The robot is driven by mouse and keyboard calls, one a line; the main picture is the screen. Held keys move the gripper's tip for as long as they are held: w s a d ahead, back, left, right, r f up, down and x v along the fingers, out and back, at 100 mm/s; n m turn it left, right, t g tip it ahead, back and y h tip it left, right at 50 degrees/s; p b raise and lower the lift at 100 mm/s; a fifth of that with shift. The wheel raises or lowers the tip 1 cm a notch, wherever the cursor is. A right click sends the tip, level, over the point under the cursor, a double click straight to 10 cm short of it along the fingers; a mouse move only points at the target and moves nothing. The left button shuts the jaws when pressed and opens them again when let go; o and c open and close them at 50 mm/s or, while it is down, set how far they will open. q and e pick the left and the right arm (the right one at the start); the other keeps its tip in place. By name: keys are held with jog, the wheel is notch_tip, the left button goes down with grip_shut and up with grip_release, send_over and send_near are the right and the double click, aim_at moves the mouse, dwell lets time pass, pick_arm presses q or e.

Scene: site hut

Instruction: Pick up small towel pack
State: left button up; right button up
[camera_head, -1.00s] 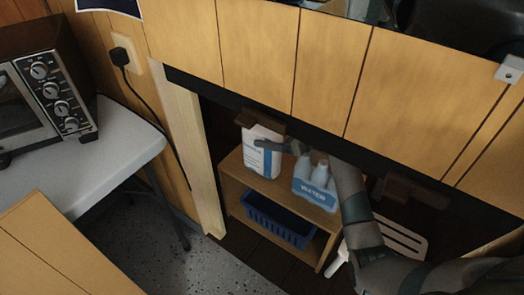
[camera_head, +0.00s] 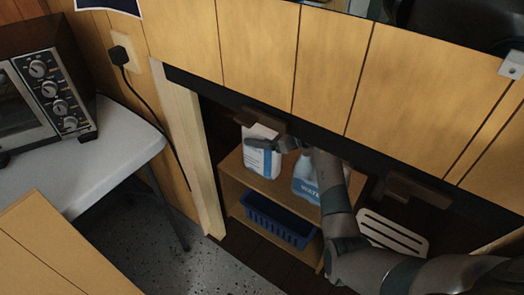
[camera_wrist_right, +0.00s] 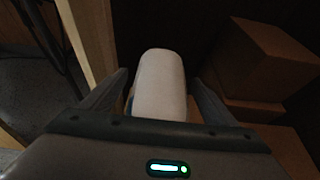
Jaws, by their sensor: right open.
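The white pack with blue lettering, which looks like the small towel pack (camera_head: 262,163), stands upright on the top of the small wooden shelf in the head view. In the right wrist view the white pack (camera_wrist_right: 160,85) is a rounded white block between the two fingers. My right gripper (camera_head: 264,144) is open at the pack's upper part, one finger crossing in front of it. Dark gaps show between the fingers (camera_wrist_right: 159,78) and the pack's sides, so I see no firm grip. My left gripper is not in view.
A blue basket (camera_head: 278,222) sits on the lower shelf. The wooden shelf (camera_head: 236,178) is under a low dark edge. Brown boxes (camera_wrist_right: 265,60) stand to the right in the wrist view.

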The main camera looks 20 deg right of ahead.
jog(key=c, duration=1.9)
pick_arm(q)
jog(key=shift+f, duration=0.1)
pick_arm(e)
jog(key=shift+r, duration=0.15)
